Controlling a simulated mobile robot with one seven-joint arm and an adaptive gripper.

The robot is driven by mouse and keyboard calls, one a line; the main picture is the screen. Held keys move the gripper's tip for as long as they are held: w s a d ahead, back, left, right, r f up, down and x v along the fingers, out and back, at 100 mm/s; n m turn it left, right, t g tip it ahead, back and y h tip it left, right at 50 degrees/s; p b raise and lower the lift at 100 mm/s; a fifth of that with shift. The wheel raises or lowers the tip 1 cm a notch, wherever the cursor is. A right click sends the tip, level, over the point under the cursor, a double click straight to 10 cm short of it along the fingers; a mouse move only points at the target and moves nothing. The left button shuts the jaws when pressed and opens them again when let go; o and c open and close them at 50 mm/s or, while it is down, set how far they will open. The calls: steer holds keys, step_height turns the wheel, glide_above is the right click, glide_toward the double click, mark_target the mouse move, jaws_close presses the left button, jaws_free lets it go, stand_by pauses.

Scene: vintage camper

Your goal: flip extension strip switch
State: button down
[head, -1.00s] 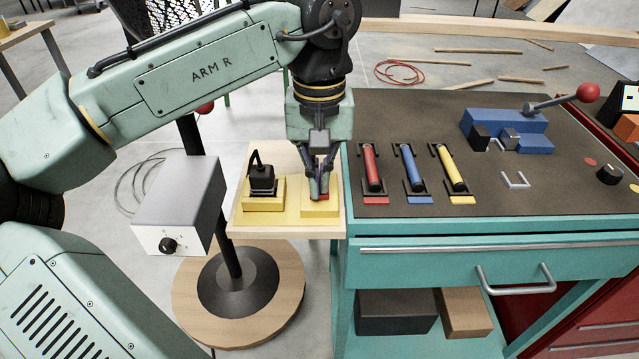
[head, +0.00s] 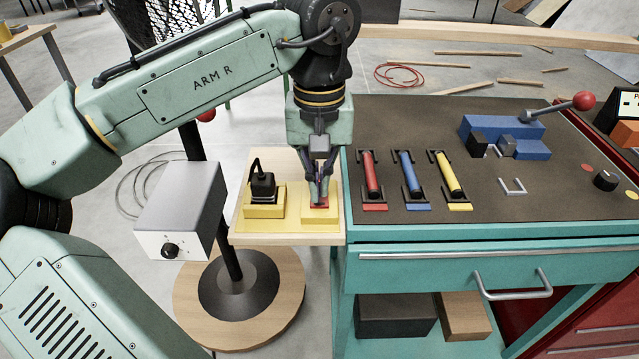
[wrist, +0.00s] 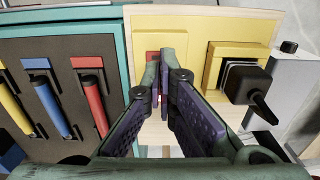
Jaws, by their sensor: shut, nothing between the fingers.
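The extension strip (head: 290,207) is a yellow block on a small pale wooden shelf beside the teal cabinet. A red switch (head: 319,203) sits on its right part, and a black plug (head: 262,184) with a cable stands in its left part. My gripper (head: 319,198) points down with its fingertips at the red switch. In the wrist view the shut fingers (wrist: 160,62) are close together over the red switch (wrist: 152,56), partly hiding it. I cannot tell whether they touch it or which way it is tilted. The plug (wrist: 245,84) shows to the right there.
The teal cabinet (head: 500,228) adjoins the shelf on the right, carrying red, blue and yellow handles (head: 409,175) and a blue vise (head: 505,130). A grey box with a black knob (head: 180,212) stands left of the shelf on a pole.

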steer(key=shift+r+p, duration=2.35)
steer(key=shift+r, duration=0.35)
steer(key=shift+f, duration=0.1)
